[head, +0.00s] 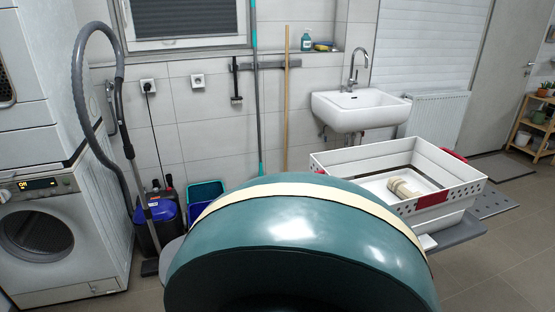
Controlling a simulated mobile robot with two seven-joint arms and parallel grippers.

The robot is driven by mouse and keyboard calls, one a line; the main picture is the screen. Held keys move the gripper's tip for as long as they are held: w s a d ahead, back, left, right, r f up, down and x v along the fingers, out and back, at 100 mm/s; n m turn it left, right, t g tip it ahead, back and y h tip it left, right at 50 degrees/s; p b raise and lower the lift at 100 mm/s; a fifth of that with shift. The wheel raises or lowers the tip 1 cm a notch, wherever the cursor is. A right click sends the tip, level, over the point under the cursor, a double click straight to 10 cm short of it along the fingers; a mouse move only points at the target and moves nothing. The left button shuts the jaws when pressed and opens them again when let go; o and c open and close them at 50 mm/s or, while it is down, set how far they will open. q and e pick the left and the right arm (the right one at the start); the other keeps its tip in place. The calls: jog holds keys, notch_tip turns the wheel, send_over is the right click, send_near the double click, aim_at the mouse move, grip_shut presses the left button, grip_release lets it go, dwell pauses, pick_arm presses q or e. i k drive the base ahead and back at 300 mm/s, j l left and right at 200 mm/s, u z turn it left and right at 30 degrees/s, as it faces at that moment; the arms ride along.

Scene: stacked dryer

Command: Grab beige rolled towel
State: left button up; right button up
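A small beige roll (403,188), which looks like the rolled towel, lies inside a white crate (452,205) at the right of the head view. It rests on the crate's floor, near the middle. The crate has low perforated walls and a red patch on its near side. Neither of my grippers shows in this view. A rounded teal shape with a cream band, very close to the camera, hides the lower middle of the picture.
The crate stands on a grey surface (456,233). Behind it are a wall sink (360,110) and a radiator (437,121). At left stand a front-loading machine (40,235) and a vacuum cleaner (160,222). Clear floor (500,262) shows at the lower right.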

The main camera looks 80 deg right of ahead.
aim_at(404, 190)
jog(key=z, duration=3.6)
jog(key=i+z, duration=0.45)
jog(key=i, duration=0.1)
